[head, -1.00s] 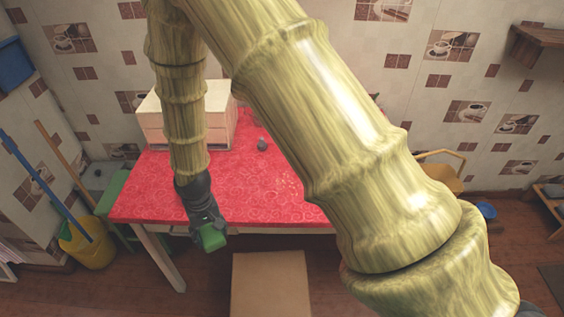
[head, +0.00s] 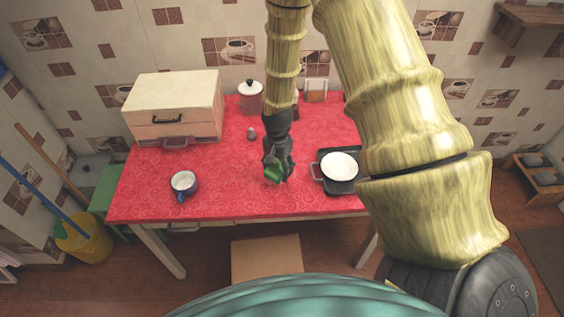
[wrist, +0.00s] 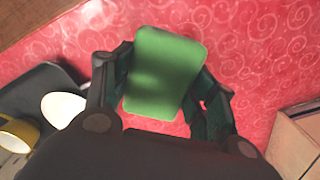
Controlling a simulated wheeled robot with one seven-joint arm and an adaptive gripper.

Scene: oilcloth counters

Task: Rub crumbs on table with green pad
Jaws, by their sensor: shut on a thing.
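The green pad (head: 275,174) is in my gripper (head: 279,168), over the middle of the red-patterned table (head: 225,190). In the wrist view the pad (wrist: 163,75) fills the space between the two dark fingers, which are shut on it. The red tabletop shows all around the pad. I cannot tell whether the pad touches the table. I cannot make out any crumbs in either view now; the pad, gripper and arm hide part of the tabletop.
A white pan or bowl (head: 340,166) sits on a black tray (head: 345,186) to the right. A wooden box (head: 172,108), a lidded canister (head: 250,97) and a small grey shaker (head: 251,134) stand behind. The front left-middle is clear.

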